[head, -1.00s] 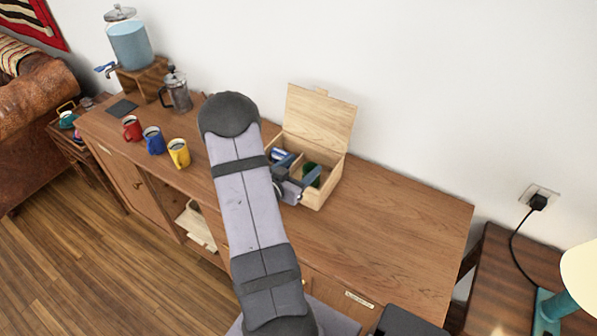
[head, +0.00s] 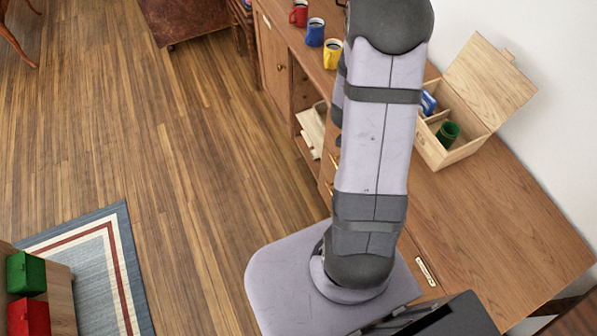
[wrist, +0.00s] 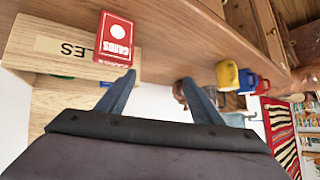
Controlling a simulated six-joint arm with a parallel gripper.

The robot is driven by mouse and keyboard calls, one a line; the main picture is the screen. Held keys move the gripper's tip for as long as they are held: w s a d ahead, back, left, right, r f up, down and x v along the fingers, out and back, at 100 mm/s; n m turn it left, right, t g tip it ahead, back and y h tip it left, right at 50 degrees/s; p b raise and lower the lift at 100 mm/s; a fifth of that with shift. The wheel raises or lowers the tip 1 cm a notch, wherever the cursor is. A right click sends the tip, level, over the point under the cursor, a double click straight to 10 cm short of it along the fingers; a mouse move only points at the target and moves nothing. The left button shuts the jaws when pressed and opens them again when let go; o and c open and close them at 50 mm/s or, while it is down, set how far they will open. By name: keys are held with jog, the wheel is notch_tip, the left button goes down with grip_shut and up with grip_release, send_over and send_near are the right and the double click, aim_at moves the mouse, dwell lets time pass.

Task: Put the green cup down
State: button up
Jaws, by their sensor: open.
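A green cup (head: 447,133) stands in a compartment of the open wooden box (head: 462,155) on the cabinet top. In the wrist view, which is upside down, a sliver of green (wrist: 104,84) shows past the rim of the box (wrist: 62,47); I cannot tell if it is the cup. My gripper (wrist: 158,78) is open, with nothing between its fingers, and is outside the box. In the head view my arm hides the gripper.
A red card pack (wrist: 115,38) is beside the box's labelled wall. Yellow (head: 333,53), blue (head: 315,32) and red (head: 299,13) mugs stand along the cabinet (head: 475,215). A blue item (head: 428,102) is in the box. The cabinet's right part is clear.

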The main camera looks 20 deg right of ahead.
jog(key=w+a+r+n+y, duration=0.1)
jog(key=a+n+y, duration=0.5)
jog(key=a, duration=1.3)
jog(key=s+a+r+n+g+y, duration=0.1)
jog(key=s+a+n+g, duration=0.1)
jog(key=s+a, duration=0.3)
jog(key=s+a+r+n+g+y, duration=0.1)
jog(key=s+a+n, duration=0.4)
jog(key=s, duration=0.5)
jog(key=r+g, duration=0.1)
jog(key=g, duration=0.1)
jog(key=shift+s+r+g, duration=0.25)
jog(key=shift+r+g, duration=0.05)
